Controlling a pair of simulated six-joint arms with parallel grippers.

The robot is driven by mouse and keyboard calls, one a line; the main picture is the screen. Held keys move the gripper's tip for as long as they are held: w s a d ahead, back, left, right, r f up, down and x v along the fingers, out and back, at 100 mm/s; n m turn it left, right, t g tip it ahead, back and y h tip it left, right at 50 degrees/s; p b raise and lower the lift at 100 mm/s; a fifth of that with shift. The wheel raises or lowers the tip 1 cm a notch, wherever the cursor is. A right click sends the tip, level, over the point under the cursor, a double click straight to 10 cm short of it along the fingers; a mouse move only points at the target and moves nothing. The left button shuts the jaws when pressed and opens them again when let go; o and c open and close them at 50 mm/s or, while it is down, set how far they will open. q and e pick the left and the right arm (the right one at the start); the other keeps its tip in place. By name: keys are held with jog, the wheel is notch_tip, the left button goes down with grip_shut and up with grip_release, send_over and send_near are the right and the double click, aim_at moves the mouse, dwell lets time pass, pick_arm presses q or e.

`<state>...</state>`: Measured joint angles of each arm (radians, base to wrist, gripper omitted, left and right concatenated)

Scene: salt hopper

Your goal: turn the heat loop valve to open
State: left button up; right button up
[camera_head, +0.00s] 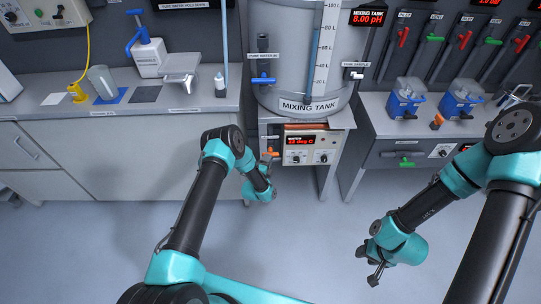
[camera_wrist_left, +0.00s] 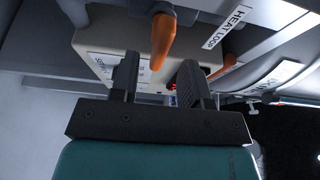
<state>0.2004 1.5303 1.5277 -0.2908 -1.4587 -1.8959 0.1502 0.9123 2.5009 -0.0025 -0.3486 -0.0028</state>
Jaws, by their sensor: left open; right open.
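The heat loop valve shows as an orange handle (camera_head: 270,153) below the mixing tank, left of the heater box. In the left wrist view the orange handle (camera_wrist_left: 163,42) hangs down close to a HEAT LOOP label (camera_wrist_left: 228,27). My left gripper (camera_wrist_left: 158,66) is open, and the handle's lower end appears between its two fingers. I cannot tell whether they touch it. In the head view my left wrist partly hides the fingers. My right gripper (camera_head: 369,268) is open and empty, low over the floor at right, far from the valve.
The heater box (camera_head: 306,147) with a red display and knobs sits under the mixing tank (camera_head: 295,70). The left bench (camera_head: 210,98) holds a cup and a dispenser. The right bench (camera_head: 375,115) holds blue-and-white devices. The floor in front is clear.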

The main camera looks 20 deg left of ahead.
pick_arm(q)
jog(key=shift+w+d, duration=0.15)
jog(key=shift+w, duration=1)
jog(key=shift+w+d, duration=0.1)
jog(key=shift+w, duration=1.05)
jog(key=shift+c, duration=0.3)
grip_shut()
